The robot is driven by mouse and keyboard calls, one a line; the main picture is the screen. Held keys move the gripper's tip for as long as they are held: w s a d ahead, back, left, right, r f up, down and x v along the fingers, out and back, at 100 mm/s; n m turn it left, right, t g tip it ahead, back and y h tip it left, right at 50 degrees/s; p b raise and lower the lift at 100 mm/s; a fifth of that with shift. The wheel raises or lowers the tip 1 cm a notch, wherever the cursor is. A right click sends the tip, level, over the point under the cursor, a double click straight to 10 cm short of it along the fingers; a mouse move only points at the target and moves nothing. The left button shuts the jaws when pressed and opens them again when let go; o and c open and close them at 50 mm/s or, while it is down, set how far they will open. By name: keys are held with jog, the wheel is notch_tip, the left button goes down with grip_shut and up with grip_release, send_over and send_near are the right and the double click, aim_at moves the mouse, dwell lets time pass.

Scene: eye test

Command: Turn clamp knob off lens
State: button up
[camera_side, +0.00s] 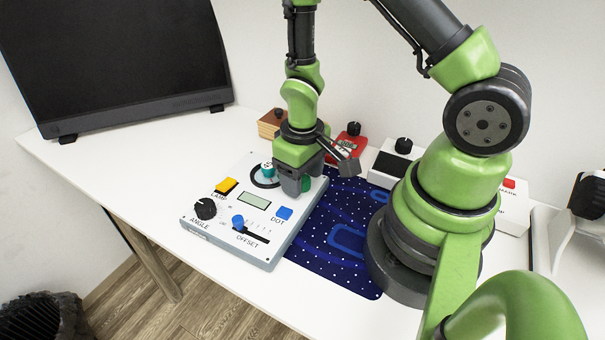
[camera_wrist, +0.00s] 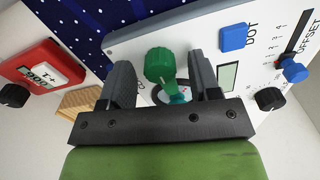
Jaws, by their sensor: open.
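The green knob (camera_wrist: 159,64), which I take for the clamp knob, stands on the light grey panel (camera_side: 237,251). In the wrist view it sits between the fingers of my gripper (camera_wrist: 160,70), which are apart with a gap on each side. In the side view my gripper (camera_side: 294,184) is low over the panel's back right corner, and the green knob (camera_side: 306,184) shows partly behind it. A teal piece (camera_side: 267,170) stands at a black ring (camera_side: 257,180), perhaps the lens, left of my gripper. The wrist view shows this teal piece (camera_wrist: 178,98) just past the green knob; the ring is partly hidden.
The panel also carries a yellow lamp switch (camera_side: 226,185), black angle knob (camera_side: 205,208), blue offset slider (camera_side: 238,220) and blue dot button (camera_side: 284,213). A blue mat (camera_side: 335,265) lies to the right. A red box (camera_side: 348,147) and wooden block (camera_side: 270,124) stand behind.

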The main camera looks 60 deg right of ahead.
jog(key=c, duration=0.9)
jog(key=shift+n, duration=0.3)
jog(key=n, duration=0.3)
jog(key=shift+n, duration=0.4)
jog(key=n, duration=0.4)
jog(key=shift+n, duration=0.3)
jog(key=n, duration=0.9)
jog(key=shift+n, duration=0.3)
